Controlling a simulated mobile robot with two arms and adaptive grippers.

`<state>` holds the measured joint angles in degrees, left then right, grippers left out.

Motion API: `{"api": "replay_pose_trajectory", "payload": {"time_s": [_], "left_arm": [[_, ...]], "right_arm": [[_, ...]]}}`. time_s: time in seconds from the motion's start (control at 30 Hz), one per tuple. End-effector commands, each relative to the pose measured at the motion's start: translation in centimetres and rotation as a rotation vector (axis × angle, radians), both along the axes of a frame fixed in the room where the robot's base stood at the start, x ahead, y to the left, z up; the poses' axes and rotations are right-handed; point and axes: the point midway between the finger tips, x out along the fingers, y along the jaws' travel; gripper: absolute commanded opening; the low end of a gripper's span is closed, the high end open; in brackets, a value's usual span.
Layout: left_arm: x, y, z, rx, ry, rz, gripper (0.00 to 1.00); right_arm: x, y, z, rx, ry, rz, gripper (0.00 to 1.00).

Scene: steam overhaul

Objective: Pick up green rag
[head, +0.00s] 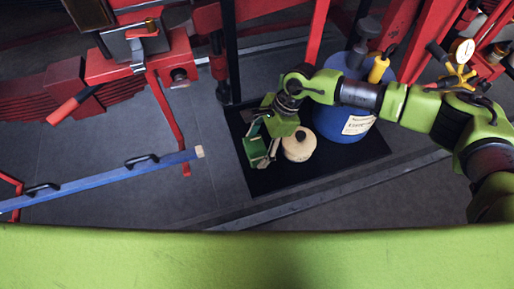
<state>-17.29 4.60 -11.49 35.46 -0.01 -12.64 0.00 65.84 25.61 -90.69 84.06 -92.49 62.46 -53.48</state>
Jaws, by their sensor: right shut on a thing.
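My right gripper (262,147) reaches in from the right on its green arm and is low over the black mat. It is shut on a dark green piece that looks like the green rag (257,147). The rag shows only in part between and beside the fingers, and its green is close to that of the gripper. I cannot tell whether the rag touches the mat. My left gripper is not in view.
A round beige object (299,146) is right beside the gripper. A blue drum (345,122) stands on the black mat (275,181). Red machinery (120,65) fills the upper left, and a blue bar (100,178) crosses the left. Grey floor lies between.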

Motion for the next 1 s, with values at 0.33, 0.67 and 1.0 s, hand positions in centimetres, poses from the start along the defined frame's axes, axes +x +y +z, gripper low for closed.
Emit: {"api": "replay_pose_trajectory", "payload": {"time_s": [0.33, 0.67, 1.0], "left_arm": [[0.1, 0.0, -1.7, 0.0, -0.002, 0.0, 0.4], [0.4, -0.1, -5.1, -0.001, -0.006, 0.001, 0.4], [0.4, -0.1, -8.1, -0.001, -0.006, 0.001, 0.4]], "right_arm": [[0.1, 0.0, 1.3, 0.0, -0.004, 0.001, 0.44], [-3.9, -0.6, 7.4, 0.002, -0.007, 0.005, 0.44], [-10.7, -1.4, 11.2, 0.0, -0.005, 0.003, 0.44]]}}
